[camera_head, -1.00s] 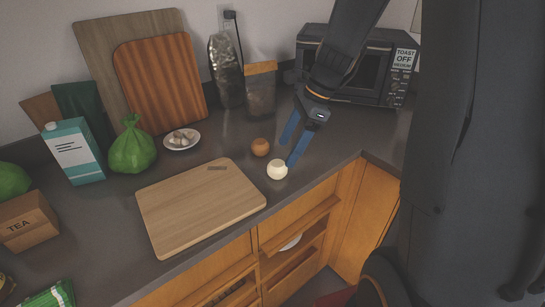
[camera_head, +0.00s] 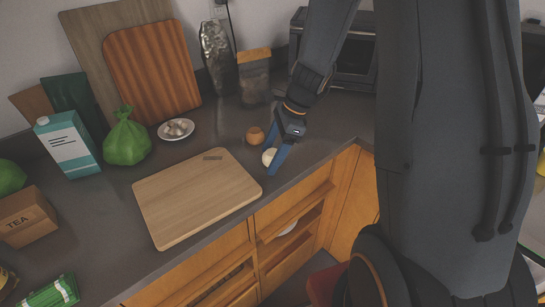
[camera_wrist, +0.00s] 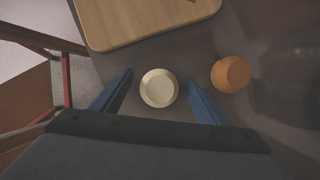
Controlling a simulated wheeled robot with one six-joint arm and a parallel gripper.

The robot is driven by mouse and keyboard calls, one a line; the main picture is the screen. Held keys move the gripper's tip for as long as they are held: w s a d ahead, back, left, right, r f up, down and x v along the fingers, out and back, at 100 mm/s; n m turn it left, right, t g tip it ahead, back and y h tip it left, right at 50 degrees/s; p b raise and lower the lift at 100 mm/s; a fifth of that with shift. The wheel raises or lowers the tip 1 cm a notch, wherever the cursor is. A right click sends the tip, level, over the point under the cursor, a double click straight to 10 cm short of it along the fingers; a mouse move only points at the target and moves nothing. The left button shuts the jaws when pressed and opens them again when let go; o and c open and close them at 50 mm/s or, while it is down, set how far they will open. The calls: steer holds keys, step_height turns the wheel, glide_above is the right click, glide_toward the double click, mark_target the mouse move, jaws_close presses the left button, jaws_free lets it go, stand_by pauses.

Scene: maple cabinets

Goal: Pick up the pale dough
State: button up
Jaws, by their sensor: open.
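The pale dough (camera_head: 268,156) is a small cream-coloured round lump on the dark counter, just right of the cutting board. In the wrist view the pale dough (camera_wrist: 159,88) lies between the two blue fingers, with a gap on each side. My gripper (camera_head: 277,160) reaches down over it from the back right, and one finger hides part of it in the head view. In the wrist view my gripper (camera_wrist: 160,97) is open and holds nothing.
A brown round lump (camera_head: 255,136) sits close behind the dough; it also shows in the wrist view (camera_wrist: 230,74). The wooden cutting board (camera_head: 197,198) lies to the left. A white plate (camera_head: 176,137) with pale pieces stands behind. The counter edge is close in front.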

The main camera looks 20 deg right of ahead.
steer(key=c, duration=1.2)
steer(key=shift+r, duration=0.15)
